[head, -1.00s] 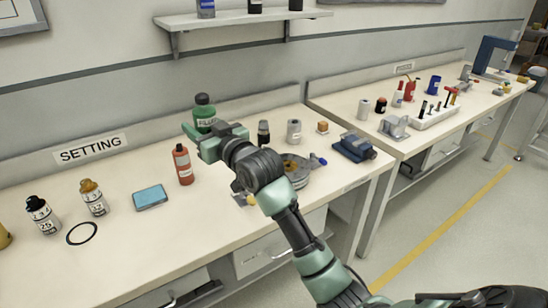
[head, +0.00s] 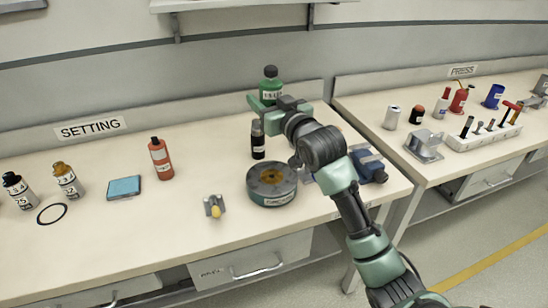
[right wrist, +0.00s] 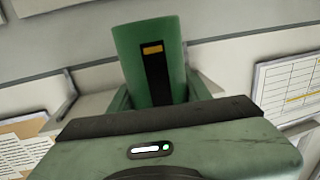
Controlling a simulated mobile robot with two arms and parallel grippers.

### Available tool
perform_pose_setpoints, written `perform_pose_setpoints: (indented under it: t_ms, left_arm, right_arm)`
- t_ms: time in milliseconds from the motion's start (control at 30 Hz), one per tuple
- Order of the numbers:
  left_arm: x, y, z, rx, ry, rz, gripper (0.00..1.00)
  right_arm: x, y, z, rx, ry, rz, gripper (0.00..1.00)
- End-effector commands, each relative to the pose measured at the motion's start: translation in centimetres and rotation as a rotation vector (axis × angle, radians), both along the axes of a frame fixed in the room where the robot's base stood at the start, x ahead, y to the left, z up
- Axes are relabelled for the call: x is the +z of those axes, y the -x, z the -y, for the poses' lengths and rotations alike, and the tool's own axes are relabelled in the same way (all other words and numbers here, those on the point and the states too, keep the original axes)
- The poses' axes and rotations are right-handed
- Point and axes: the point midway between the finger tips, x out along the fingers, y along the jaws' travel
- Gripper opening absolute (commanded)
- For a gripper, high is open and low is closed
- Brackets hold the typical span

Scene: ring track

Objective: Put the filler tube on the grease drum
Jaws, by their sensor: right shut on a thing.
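The filler tube (head: 270,88) is a green bottle with a dark cap and a pale label. In the head view it stands upright in my right gripper (head: 262,104), which is shut on it and holds it above the back of the table. The grease drum (head: 272,194) is a low, round grey tin with a label on its side and a brown patch on top. It sits on the table below and in front of the gripper, apart from the tube. In the right wrist view, a green upright shape with a dark strip shows behind my gripper housing.
A dark bottle (head: 257,141) stands just behind the drum, and a small grey-and-yellow part (head: 214,206) lies left of it. A blue vise-like tool (head: 368,165) is on the right, partly behind my arm. A red bottle (head: 160,158) and blue pad (head: 124,188) stand farther left.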

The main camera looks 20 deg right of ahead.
Motion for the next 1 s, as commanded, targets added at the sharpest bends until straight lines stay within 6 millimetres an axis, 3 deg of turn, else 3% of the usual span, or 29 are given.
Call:
perform_pose_setpoints:
  t_ms: [33,200,367,567,800,1000]
  left_arm:
    - [-0.1,0.0,-0.2,0.001,-0.002,-0.001,0.36]
    - [-0.3,0.1,-0.3,0.001,-0.003,-0.001,0.36]
    - [-0.4,0.1,0.1,0.000,0.001,-0.002,0.36]
    - [-0.5,0.1,0.9,-0.003,0.011,-0.002,0.36]
    - [-0.7,0.1,1.0,-0.004,0.011,-0.003,0.36]
    - [-0.7,0.1,0.9,-0.004,0.010,-0.002,0.36]
  right_arm:
    - [-1.8,0.0,0.0,-0.001,-0.001,-0.005,0.00]
    - [-6.3,0.0,0.0,0.000,0.000,-0.004,0.00]
    - [-9.7,0.0,0.0,-0.001,-0.001,-0.001,0.00]
    - [-11.4,0.0,0.0,0.000,0.000,0.002,0.00]
    - [-14.9,0.0,0.0,0.000,0.001,0.000,0.00]
    - [-15.5,0.0,0.0,0.000,0.000,0.004,0.00]
